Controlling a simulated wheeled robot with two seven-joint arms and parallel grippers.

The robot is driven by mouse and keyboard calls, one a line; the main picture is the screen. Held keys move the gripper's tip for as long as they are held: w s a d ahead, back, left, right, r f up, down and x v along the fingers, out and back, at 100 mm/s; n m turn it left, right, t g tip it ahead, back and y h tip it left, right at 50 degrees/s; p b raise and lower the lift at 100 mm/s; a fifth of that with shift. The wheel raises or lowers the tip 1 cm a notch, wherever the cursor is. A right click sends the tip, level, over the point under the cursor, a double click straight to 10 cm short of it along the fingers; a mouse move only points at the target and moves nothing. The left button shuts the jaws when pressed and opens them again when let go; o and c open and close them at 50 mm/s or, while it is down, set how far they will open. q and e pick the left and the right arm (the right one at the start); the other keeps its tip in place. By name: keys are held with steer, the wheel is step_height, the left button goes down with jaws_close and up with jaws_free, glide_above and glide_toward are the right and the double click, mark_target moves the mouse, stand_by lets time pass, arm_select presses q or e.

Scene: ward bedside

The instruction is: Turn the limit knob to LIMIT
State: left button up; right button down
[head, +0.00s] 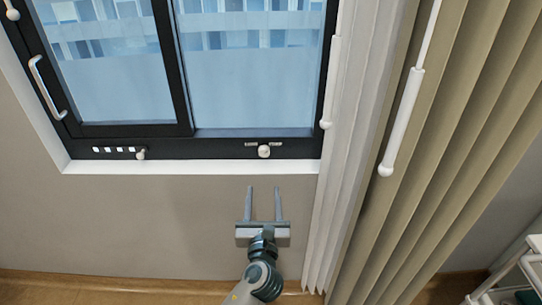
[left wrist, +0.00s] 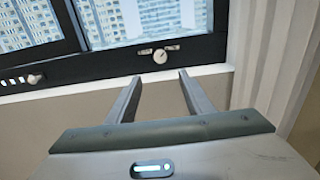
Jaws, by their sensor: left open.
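A round pale knob (head: 264,151) sits on the black lower window frame at the right, with small label strips on either side of its top. It also shows in the left wrist view (left wrist: 160,56), beyond the fingertips. The label text is too small to read. A second pale knob (head: 141,154) sits farther left on the frame, beside a row of white squares. My left gripper (head: 264,189) is open and empty in front of the wall, below the right knob in the head view and apart from it. My right gripper is not in view.
The window has a white sill edge (head: 200,167) below its black frame and a white handle (head: 46,88) at the left. White and beige curtains (head: 450,130) with hanging wands (head: 402,120) stand close on the right. A white cart (head: 505,280) is at the lower right.

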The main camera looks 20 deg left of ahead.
mark_target(264, 154)
arm_select(q)
steer(key=shift+w, duration=0.1)
steer(key=p+x, duration=0.1)
steer(key=x, duration=1.4)
steer(key=shift+w+a+f, duration=0.1)
steer(key=shift+w, duration=0.2)
steer(key=shift+w+a, duration=0.1)
steer(key=shift+w, duration=0.25)
steer(key=shift+w+a, duration=0.15)
steer(key=shift+w, duration=0.3)
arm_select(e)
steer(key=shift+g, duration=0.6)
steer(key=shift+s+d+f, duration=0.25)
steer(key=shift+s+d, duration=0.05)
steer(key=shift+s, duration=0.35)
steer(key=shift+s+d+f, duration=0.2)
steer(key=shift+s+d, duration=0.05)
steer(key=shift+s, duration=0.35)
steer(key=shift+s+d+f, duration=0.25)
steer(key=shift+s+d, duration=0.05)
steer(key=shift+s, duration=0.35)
arm_select(q)
steer(key=shift+c, duration=0.6)
steer(key=c, duration=0.9)
